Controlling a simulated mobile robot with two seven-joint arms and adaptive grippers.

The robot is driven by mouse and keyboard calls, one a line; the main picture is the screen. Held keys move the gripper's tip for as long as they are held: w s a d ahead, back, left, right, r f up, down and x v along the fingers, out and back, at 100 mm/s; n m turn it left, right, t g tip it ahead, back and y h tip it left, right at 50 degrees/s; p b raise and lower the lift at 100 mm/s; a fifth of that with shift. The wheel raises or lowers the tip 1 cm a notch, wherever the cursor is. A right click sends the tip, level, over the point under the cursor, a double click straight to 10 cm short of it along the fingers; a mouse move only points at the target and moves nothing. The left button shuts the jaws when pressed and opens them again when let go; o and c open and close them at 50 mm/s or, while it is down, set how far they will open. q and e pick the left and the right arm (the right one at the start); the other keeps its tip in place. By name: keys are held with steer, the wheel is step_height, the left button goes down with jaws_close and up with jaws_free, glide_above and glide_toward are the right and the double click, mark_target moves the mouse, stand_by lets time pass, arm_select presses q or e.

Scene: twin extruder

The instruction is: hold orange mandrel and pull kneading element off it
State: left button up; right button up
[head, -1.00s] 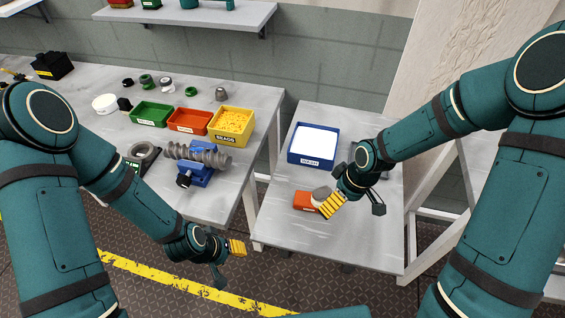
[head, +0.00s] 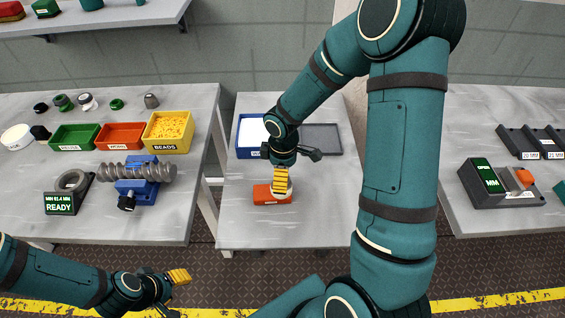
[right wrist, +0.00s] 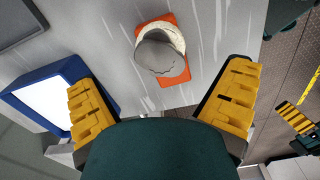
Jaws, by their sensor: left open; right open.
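The orange mandrel (head: 266,197) is on the small middle table, its orange base showing beside the pale grey kneading element (head: 287,192). In the right wrist view the kneading element (right wrist: 163,58) sits over the orange mandrel (right wrist: 169,20) and hides its middle. My right gripper (head: 290,176) is just above and behind them in the head view. In the right wrist view its yellow fingers are wide apart, one to each side of the element and not touching it. My left gripper (head: 178,292) is open and empty, low at the left, in front of the tables and away from the mandrel.
A blue bin (head: 243,153) and a grey tray (head: 322,140) stand at the back of the middle table. The left table holds a green bin (head: 75,138), a yellow beads bin (head: 168,134) and a screw (head: 130,173) on a blue stand. The middle table's front is clear.

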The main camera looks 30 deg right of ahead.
step_height(320, 180, down, 6)
steer(key=shift+r+b, duration=0.1)
steer(key=shift+b, duration=0.4)
steer(key=c, duration=1.4)
steer(key=o, duration=1.4)
steer(key=shift+o, duration=0.2)
step_height(320, 180, up, 12)
steer(key=shift+s, duration=0.15)
